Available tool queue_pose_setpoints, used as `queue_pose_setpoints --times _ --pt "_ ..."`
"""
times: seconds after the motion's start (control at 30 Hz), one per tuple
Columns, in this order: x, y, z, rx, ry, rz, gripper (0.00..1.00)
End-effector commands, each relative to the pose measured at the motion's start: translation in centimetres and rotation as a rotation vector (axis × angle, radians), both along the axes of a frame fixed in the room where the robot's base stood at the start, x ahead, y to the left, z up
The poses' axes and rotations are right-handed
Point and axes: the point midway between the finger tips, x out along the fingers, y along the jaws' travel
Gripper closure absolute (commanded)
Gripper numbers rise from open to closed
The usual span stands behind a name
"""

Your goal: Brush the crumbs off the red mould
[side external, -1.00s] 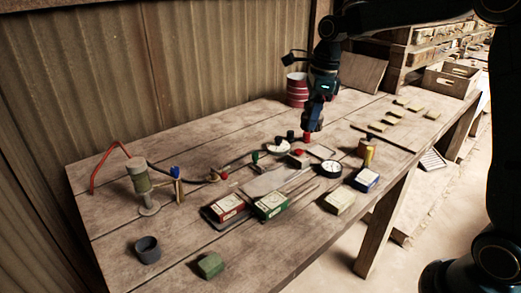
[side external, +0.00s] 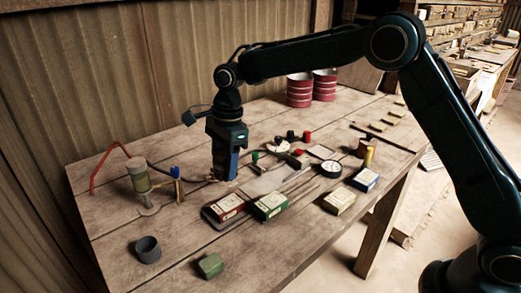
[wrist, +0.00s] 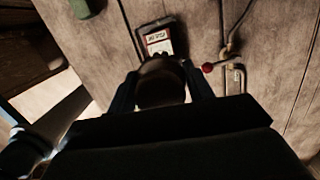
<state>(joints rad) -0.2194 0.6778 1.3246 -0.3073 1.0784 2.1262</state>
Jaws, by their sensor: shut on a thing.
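The red mould (side external: 227,207) is a red block with a pale labelled top, on a dark plate at the front of the bench. It also shows in the wrist view (wrist: 158,40), just beyond my fingertips. My gripper (side external: 223,178) points down a little behind the mould in the side view. In the wrist view its fingers are shut on a dark brown rounded thing (wrist: 160,88), which looks like a brush. Its far dark end is close to the mould's near edge; I cannot tell whether they touch. Crumbs are too small to make out.
A green mould (side external: 270,205) stands right of the red one. A red-knobbed lever (wrist: 207,67) is close to my right finger in the wrist view. A grey cup (side external: 147,250) and green block (side external: 210,265) are in front.

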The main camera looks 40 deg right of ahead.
Motion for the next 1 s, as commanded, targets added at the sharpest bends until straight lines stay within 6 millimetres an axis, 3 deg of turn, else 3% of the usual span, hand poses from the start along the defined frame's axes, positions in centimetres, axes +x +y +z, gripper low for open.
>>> queue_pose_setpoints --times 0.1,0.23,0.57,1.0 --pt "0.0 1.8 -0.8 0.001 -0.001 0.05 0.67" --pt "0.1 2.7 -1.1 0.001 -0.001 0.076 0.67" --pt "0.0 2.8 -1.8 0.001 -0.001 0.078 0.67" --pt "0.0 2.7 -5.6 0.0 0.002 0.077 0.67"
